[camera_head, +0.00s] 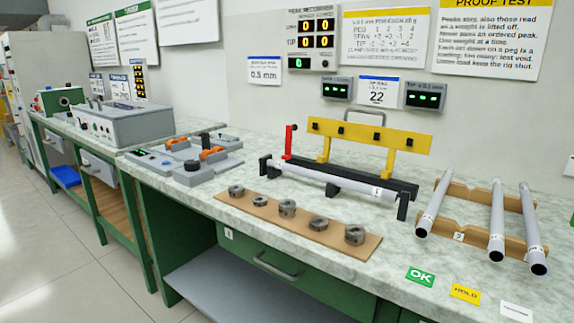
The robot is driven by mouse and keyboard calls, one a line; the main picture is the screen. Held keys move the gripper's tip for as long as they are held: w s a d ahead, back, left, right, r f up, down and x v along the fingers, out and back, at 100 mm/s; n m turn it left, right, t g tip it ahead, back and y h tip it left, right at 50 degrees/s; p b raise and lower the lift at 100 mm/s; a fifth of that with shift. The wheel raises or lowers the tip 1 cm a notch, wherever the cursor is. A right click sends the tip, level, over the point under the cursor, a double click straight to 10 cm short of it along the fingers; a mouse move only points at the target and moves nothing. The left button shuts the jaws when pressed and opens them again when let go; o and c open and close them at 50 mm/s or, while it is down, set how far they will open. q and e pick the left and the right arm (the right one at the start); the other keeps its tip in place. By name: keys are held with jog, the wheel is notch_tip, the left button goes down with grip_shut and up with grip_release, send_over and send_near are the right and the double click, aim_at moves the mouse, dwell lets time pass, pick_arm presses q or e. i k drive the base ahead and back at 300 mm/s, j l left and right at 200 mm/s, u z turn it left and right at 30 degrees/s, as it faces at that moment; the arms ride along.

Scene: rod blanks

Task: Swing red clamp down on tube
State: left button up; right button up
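The red clamp (289,141) stands upright at the left end of a black test rig (403,207) on the bench. Its arm points up and is clear of the tube. The grey tube (325,179) lies along the front of the rig, with a small white label near its right end. A yellow bar with legs and a grey handle (368,134) stands behind the tube. Neither of my grippers is in view.
A wooden strip (300,223) with several steel collars lies in front of the rig. A wooden rack (470,236) with 3 tubes stands right. OK (420,277) and HOLD (465,293) cards lie at the front edge. Grey fixtures (185,160) sit left.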

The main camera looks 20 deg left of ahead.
aim_at(287, 155)
jog(key=i+u, duration=0.25)
jog(key=i+l+u, duration=0.25)
jog(key=j+z, duration=0.15)
jog(key=z, duration=0.25)
jog(key=j+z, duration=0.2)
jog(key=z, duration=0.2)
jog(key=j+z, duration=0.2)
jog(key=z, duration=0.2)
jog(key=j+z, duration=0.15)
jog(key=z, duration=0.25)
jog(key=k+j+z, duration=0.2)
jog(key=j, duration=0.15)
jog(key=j+z, duration=0.25)
jog(key=k+j+z, duration=0.2)
jog(key=j, duration=0.2)
jog(key=k+j+z, duration=0.15)
jog(key=j, duration=0.35)
jog(key=k+j+z, duration=0.2)
jog(key=k+j, duration=0.65)
jog(key=j, duration=0.15)
jog(key=k+j, duration=0.5)
